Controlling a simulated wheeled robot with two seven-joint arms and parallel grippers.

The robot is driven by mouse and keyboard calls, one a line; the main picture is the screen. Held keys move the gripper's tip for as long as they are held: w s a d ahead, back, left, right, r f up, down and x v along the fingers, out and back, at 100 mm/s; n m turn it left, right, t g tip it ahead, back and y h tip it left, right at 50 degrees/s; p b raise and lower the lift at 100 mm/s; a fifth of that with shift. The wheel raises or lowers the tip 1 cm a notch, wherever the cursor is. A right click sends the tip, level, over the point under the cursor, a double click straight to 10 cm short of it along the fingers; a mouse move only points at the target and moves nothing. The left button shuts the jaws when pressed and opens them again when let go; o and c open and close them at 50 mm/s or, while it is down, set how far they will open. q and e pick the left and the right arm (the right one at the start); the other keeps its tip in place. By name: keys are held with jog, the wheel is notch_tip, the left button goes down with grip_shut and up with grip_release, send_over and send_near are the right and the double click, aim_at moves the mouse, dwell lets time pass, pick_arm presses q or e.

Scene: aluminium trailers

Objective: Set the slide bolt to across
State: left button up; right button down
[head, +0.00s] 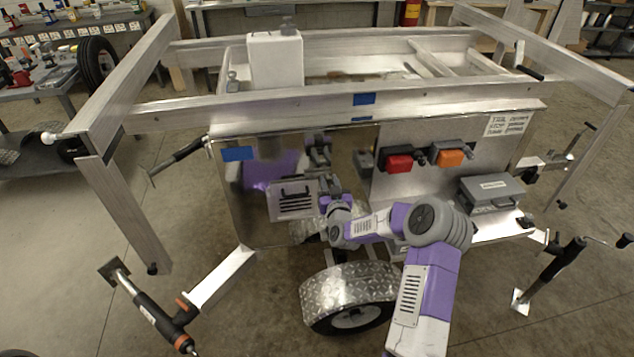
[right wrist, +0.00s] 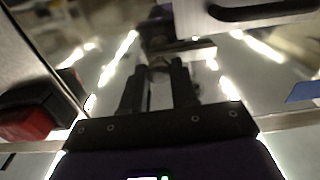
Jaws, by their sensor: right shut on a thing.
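My right gripper (head: 326,198) comes in from the lower right and is at the right part of the shiny metal panel (head: 235,205) on the trailer's side. In the right wrist view its two dark fingers (right wrist: 160,75) are closed around a small part of the slide bolt (right wrist: 160,63), in front of a reflective surface. In the head view the bolt is hidden behind my gripper and wrist, and its position is too blurred to read in the wrist view. My left gripper is not in view.
A grey box with a black handle (head: 290,205) sits close to the gripper's left. A red light (head: 398,163) and an orange light (head: 450,158) stick out to the right. A wheel fender (head: 347,290) lies below. The trailer's long rail (head: 230,112) runs above.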

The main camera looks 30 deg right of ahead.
jog(key=shift+a, duration=0.15)
jog(key=c, duration=0.9)
grip_release()
jog(key=shift+a, duration=0.1)
jog(key=shift+p+v, duration=0.55)
jog(key=shift+v, duration=3.15)
